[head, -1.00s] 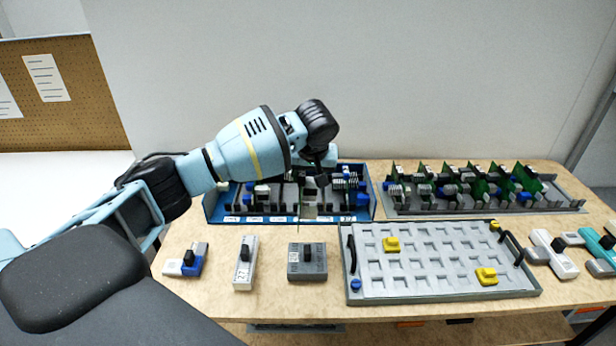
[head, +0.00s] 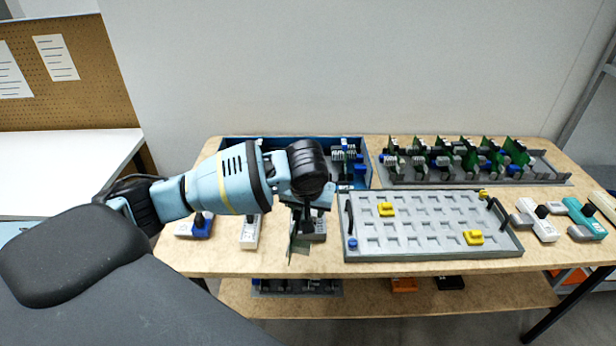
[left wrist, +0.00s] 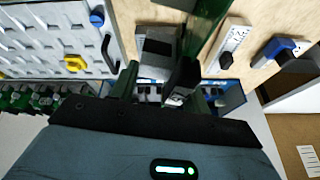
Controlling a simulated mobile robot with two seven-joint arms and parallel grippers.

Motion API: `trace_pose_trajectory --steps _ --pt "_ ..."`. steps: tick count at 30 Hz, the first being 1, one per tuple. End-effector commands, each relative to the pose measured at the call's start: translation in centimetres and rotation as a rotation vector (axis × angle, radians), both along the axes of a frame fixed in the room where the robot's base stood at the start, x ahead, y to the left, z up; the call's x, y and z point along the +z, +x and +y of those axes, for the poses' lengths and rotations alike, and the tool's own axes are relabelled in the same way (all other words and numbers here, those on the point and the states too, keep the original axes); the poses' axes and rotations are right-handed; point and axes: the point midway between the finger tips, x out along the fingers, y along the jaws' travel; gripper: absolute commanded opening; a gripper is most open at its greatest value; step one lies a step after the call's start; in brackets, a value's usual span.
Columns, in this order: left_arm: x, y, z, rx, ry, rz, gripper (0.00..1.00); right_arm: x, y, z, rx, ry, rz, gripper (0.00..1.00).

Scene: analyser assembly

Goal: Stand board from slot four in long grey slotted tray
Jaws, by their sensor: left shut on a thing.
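My left gripper (head: 304,222) is shut on a green board (head: 294,244), which hangs from it near the table's front edge, beside a dark grey module (head: 319,228) that it partly hides. In the left wrist view the board (left wrist: 203,28) rises from between the fingers (left wrist: 155,85). The long grey slotted tray (head: 548,178) lies at the back right with several green boards standing in it, and free room at its right end. The blue tray (head: 371,178) stands at the back left, partly hidden by my arm. My right gripper is out of view.
A flat grey tray with pockets (head: 430,248), two black handles and yellow pieces lies between the board and the grey slotted tray. A white module (head: 250,232) and a blue-white module (head: 196,226) sit left. More modules (head: 540,226) sit right.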

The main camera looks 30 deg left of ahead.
Motion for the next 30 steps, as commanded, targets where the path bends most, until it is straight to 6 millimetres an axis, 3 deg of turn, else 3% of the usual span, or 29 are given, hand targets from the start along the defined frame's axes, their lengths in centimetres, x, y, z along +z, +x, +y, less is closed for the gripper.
trace_pose_trajectory --steps 3,6,17,30 --pt "-3.2 -4.7 -2.5 -0.097 -0.003 0.008 0.13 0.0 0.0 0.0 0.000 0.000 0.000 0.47" --pt "-5.1 -7.6 -4.1 -0.161 -0.003 0.006 0.13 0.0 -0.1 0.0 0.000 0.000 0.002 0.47" --pt "-10.0 -14.9 -8.3 -0.324 -0.004 0.002 0.13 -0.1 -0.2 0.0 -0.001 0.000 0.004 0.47" --pt "-10.0 -14.9 -8.7 -0.332 -0.008 -0.006 0.13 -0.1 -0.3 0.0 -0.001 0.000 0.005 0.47"
